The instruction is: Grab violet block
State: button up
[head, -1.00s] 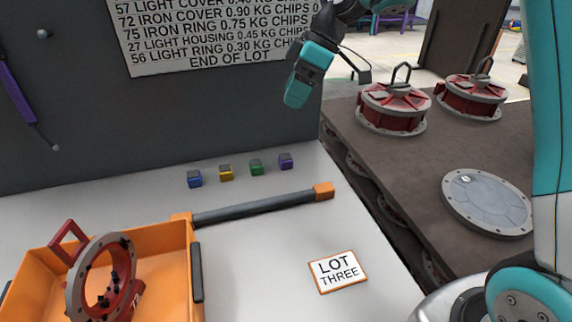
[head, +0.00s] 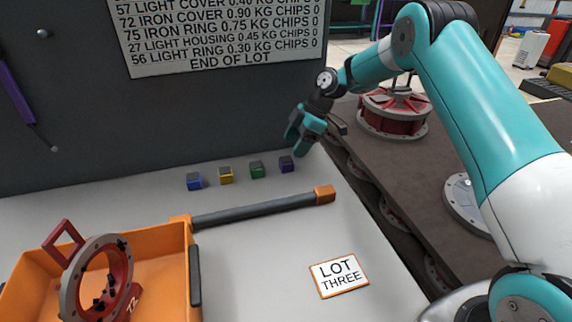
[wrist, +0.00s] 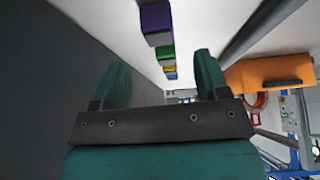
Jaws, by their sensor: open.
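The violet block (head: 286,164) sits on the white table at the right end of a row of small blocks. It also shows at the top of the wrist view (wrist: 156,20), nearest of the row. My gripper (head: 298,143) is just above and slightly to the right of the violet block, close to the wall. In the wrist view my gripper (wrist: 163,78) has its two teal fingers spread apart with nothing between them. The block lies ahead of the fingertips, apart from them.
Green (head: 257,169), yellow (head: 226,175) and blue (head: 194,181) blocks stand left of the violet one. A grey bar with orange ends (head: 262,208) lies in front. An orange crate (head: 182,235) is at lower left. The grey wall (head: 150,120) rises behind. A conveyor (head: 385,170) is at right.

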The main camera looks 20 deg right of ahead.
aim_at(286, 160)
jog(key=x, duration=0.3)
jog(key=p+x, duration=0.1)
jog(key=x, duration=0.2)
jog(key=shift+d+f, duration=0.1)
jog(key=shift+f, duration=0.25)
jog(key=shift+c, duration=0.5)
jog(key=c, duration=0.9)
